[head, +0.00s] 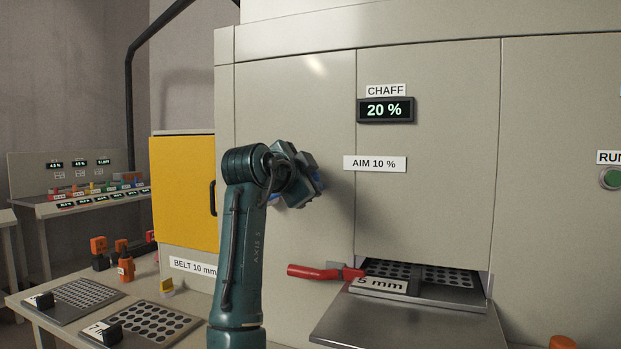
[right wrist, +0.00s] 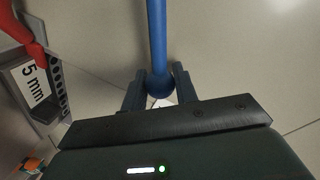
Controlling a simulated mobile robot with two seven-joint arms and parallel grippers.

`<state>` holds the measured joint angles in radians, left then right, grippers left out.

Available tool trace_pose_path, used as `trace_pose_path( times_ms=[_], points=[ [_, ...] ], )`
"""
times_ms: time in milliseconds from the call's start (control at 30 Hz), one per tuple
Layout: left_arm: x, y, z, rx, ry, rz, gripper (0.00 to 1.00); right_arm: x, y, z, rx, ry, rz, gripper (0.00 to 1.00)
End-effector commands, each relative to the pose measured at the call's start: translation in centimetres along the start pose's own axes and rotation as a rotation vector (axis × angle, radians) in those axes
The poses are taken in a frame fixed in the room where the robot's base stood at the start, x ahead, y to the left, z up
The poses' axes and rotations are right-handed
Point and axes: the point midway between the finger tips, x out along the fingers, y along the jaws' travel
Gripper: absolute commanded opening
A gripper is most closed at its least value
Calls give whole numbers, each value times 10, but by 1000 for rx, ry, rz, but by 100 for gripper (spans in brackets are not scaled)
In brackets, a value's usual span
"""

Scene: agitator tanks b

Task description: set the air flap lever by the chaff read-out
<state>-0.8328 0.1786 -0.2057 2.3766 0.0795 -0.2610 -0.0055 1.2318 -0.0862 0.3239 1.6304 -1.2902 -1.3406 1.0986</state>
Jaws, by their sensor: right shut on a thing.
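The chaff read-out (head: 386,110) on the machine front shows 20 %. An AIM 10 % label (head: 375,163) is below it. In the right wrist view a blue lever (right wrist: 157,35) ends in a round blue knob (right wrist: 159,84). My right gripper (right wrist: 160,92) is shut on this knob, one finger on each side. In the head view my right gripper (head: 303,180) is against the panel left of the AIM label and hides most of the lever. Any scale by the lever is hidden. My left gripper is not in view.
More screens (head: 156,322) lie on the left table. A green button (head: 611,179) is at far right. A yellow panel (head: 182,188) stands left.

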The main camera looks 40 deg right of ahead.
Motion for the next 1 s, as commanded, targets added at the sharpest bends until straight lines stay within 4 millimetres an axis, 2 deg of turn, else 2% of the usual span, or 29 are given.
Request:
trace_pose_path(
  times_ms=[133, 167, 400, 667, 767, 867, 1000],
  points=[
    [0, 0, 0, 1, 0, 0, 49, 0, 0, 0, 0, 1, 1, 0],
    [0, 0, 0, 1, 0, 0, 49, 0, 0, 0, -1, 1, 1, 30],
    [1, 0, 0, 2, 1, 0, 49, 0, 0, 0, -1, 1, 1, 49],
    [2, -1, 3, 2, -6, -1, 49, -1, 0, 0, -2, 0, 0, 49],
    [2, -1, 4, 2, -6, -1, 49, -9, 0, 1, -2, -2, 0, 49],
    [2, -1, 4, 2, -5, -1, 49, -25, 0, 1, -1, -2, -2, 49],
    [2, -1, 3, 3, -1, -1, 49, -56, 0, 1, 0, -4, -2, 49]
  ],
)
